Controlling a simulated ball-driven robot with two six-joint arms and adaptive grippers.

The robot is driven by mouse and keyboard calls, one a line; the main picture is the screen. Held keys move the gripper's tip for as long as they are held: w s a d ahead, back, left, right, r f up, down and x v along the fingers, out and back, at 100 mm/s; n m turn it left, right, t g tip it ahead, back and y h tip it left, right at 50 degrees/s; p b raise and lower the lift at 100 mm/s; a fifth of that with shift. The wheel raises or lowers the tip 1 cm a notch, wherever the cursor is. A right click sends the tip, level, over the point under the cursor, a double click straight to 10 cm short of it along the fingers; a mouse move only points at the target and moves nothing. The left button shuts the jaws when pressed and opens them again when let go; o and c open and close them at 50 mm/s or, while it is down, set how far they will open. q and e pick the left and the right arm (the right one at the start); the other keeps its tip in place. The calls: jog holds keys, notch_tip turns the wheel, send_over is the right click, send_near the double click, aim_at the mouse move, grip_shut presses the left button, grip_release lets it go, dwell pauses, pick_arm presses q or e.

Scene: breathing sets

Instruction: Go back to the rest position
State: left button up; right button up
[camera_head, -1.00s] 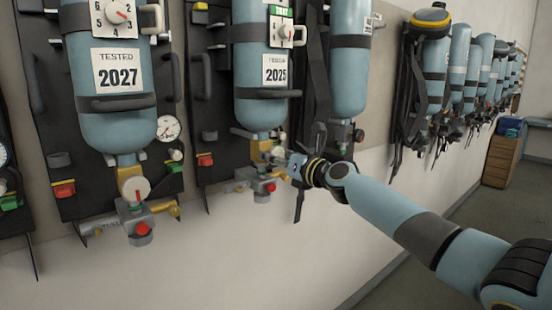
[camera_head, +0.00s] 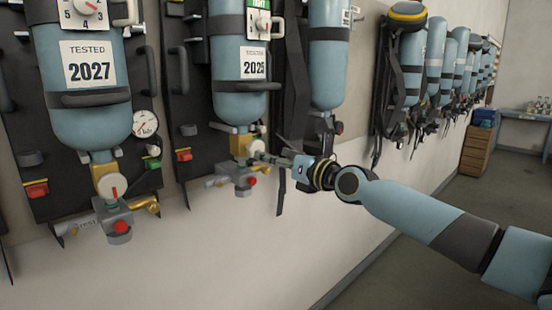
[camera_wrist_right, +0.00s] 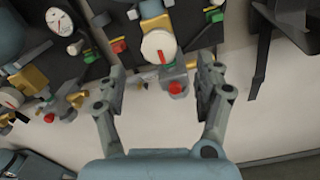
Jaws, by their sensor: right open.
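My right gripper (camera_head: 272,158) reaches in from the right in the head view, in front of the lower valve of the breathing set marked 2025 (camera_head: 240,70). In the right wrist view its two fingers (camera_wrist_right: 160,85) stand wide apart with nothing held between them. Beyond them are a white round knob (camera_wrist_right: 158,47) with a red mark and a red button (camera_wrist_right: 177,88). I cannot tell whether a finger touches the valve. My left gripper is not in view.
A set marked 2027 (camera_head: 85,80) hangs at the left, its valve with red button (camera_head: 121,227) low down. More cylinders (camera_head: 450,60) line the wall to the right. A wooden drawer cabinet (camera_head: 478,150) stands far right. The wall below the sets is clear.

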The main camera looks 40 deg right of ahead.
dwell(0.5)
jog(key=s+a+f+n+g+h+b, duration=0.15)
jog(key=s+f+b, duration=0.35)
jog(key=f, duration=1.1)
jog(key=s+f+n+g+b, duration=0.1)
jog(key=s+f+g+b, duration=0.3)
jog(key=f, duration=1.1)
jog(key=s+f+n+g+h+b, duration=0.15)
jog(key=s+f+b, duration=0.4)
jog(key=f, duration=1.05)
jog(key=s+a+f+n+g+b, duration=0.25)
jog(key=s+f+n, duration=0.25)
jog(key=s+f, duration=0.45)
jog(key=s+a+f+n+g+b, duration=0.2)
jog(key=s+f+n+b, duration=0.35)
jog(key=f, duration=0.75)
jog(key=s+a+f+n+g, duration=0.1)
jog(key=s+f+n, duration=0.3)
jog(key=s+n, duration=0.4)
jog(key=s+a+f+n+g+b, duration=0.1)
jog(key=s+f+n, duration=0.3)
jog(key=s+n, duration=0.4)
jog(key=s+a+f+n+g+b, duration=0.1)
jog(key=s+a+f+n+g, duration=0.2)
jog(key=s+f+n, duration=0.2)
jog(key=s+n, duration=0.3)
jog(key=s, duration=0.3)
jog(key=shift+s+g+y, duration=0.15)
jog(key=shift+g+y, duration=0.15)
jog(key=shift+g, duration=0.05)
